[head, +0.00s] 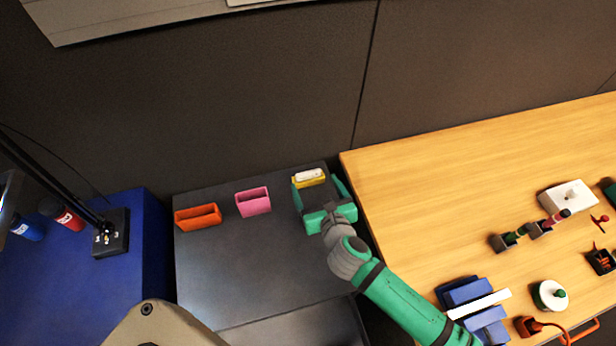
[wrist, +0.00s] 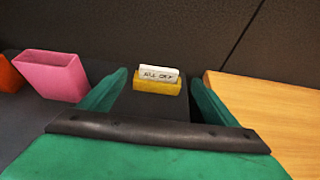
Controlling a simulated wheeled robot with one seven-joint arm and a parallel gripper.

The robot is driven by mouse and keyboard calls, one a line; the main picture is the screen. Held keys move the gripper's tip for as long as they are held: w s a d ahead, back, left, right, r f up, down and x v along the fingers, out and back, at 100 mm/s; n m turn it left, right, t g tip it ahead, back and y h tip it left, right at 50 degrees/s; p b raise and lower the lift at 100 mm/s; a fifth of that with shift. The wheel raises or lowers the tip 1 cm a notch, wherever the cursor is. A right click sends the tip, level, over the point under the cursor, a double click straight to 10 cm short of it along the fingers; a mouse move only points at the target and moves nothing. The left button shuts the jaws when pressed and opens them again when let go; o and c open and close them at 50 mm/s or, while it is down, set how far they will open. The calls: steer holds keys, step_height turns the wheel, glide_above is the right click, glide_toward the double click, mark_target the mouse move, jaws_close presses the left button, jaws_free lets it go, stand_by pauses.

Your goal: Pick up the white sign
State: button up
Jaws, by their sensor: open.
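The white sign (wrist: 158,73) is a small white block with dark lettering on its face. It stands in a yellow holder (wrist: 158,87) on the dark grey surface. In the head view the sign (head: 309,175) and the yellow holder (head: 312,183) sit at the far edge of that surface, close to the wall. My gripper (head: 320,186) is open, with its green fingers apart. In the wrist view my gripper (wrist: 157,88) has one finger left and one right of the holder, and the sign shows between them, apart from both.
A pink holder (head: 253,202) and an orange holder (head: 198,217) stand to the left on the dark grey surface (head: 240,260). A wooden table (head: 440,180) with several items lies to the right. The dark wall (head: 230,100) rises close behind the holders.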

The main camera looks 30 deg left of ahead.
mark_target(310, 174)
steer(key=shift+x, duration=3.85)
steer(key=shift+c, duration=0.6)
steer(key=c, duration=1)
